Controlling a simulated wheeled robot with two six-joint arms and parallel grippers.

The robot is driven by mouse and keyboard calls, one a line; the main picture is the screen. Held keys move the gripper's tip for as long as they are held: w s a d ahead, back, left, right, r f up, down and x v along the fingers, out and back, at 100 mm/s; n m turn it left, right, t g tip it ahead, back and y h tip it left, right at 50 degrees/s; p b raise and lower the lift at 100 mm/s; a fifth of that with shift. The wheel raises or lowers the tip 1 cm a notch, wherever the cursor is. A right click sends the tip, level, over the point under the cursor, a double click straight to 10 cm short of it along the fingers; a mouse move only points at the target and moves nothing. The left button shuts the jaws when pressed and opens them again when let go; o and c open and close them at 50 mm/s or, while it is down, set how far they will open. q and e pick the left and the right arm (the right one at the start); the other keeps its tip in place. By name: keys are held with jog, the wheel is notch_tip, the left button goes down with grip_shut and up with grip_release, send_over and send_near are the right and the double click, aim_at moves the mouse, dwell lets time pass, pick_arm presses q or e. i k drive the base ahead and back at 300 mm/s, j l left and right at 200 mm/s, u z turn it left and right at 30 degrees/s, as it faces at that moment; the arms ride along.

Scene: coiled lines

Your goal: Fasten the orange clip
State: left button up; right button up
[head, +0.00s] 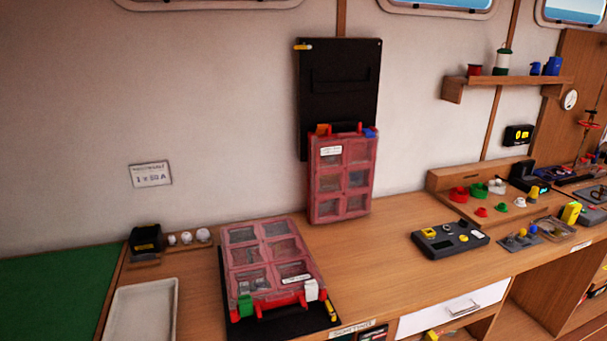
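The orange clip (322,130) is at the top left corner of a red organizer case (313,190) with clear windows. This case stands upright against a black wall panel (340,70). Neither of my grippers shows in the head view.
A second red case (270,238) lies on a black mat (325,322), with a green clip (245,306) and a white clip (311,290). A white tray (112,325) is at left. A grey device (450,240) sits at right. The wooden bench between is clear.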

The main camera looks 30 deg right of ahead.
aim_at(321, 129)
jog(key=z, duration=1.35)
